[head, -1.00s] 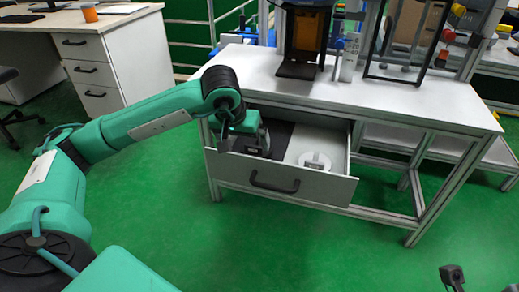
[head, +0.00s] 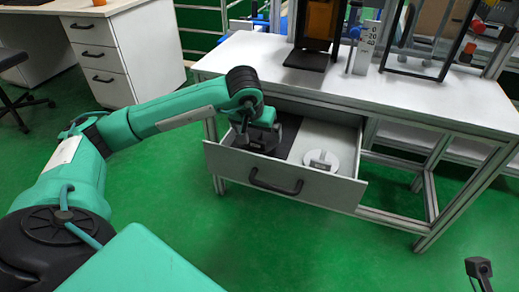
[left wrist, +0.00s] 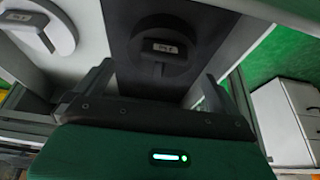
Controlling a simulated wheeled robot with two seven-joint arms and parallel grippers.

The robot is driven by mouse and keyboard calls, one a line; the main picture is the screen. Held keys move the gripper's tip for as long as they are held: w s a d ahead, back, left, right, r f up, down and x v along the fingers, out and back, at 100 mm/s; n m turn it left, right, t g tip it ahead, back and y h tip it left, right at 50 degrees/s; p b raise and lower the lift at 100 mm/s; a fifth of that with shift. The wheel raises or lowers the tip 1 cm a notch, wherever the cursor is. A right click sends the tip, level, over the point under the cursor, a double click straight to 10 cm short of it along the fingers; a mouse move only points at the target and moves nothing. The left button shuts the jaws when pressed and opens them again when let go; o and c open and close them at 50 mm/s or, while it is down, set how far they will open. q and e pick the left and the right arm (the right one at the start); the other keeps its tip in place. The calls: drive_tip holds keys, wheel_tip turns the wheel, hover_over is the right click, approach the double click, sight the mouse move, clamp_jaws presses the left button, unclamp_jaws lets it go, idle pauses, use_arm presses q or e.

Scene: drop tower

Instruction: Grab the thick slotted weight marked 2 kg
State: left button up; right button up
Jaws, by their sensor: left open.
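The drawer (head: 262,178) stands open under the white bench. A dark round weight (left wrist: 165,70) with a small light label lies on its dark lining; the label is too small to read surely. A pale slotted weight (head: 321,162) with a label lies to the right in the drawer; part of it also shows at the upper left of the left wrist view (left wrist: 22,38). My left gripper (head: 256,142) is over the drawer's left part, its open fingers (left wrist: 152,80) on either side of the dark weight in the wrist view. Contact cannot be told. My right gripper (head: 479,268) shows partly at the lower right.
The bench top (head: 255,58) overhangs the drawer close behind my left gripper. A tower with an orange part (head: 319,22) and a framed stand (head: 425,55) are on it. A drawer cabinet (head: 103,62) stands at left. Green floor in front is clear.

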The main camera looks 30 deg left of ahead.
sight(258, 142)
use_arm(q)
drive_tip(key=x, duration=0.1)
drive_tip(key=b+x, duration=0.1)
drive_tip(key=x, duration=0.1)
drive_tip(key=b+x, duration=0.1)
drive_tip(key=x, duration=0.1)
drive_tip(key=shift+s+f, duration=0.3)
drive_tip(key=shift+f, duration=0.1)
drive_tip(key=shift+w+a+f+b, duration=0.15)
drive_tip(key=shift+w+f+b, duration=0.15)
drive_tip(key=shift+f+b, duration=0.15)
drive_tip(key=shift+c, duration=0.2)
drive_tip(key=c, duration=1.5)
drive_tip(key=shift+w+r, duration=0.1)
drive_tip(key=shift+r, duration=0.1)
drive_tip(key=shift+c, duration=0.9)
drive_tip(key=shift+r, duration=0.1)
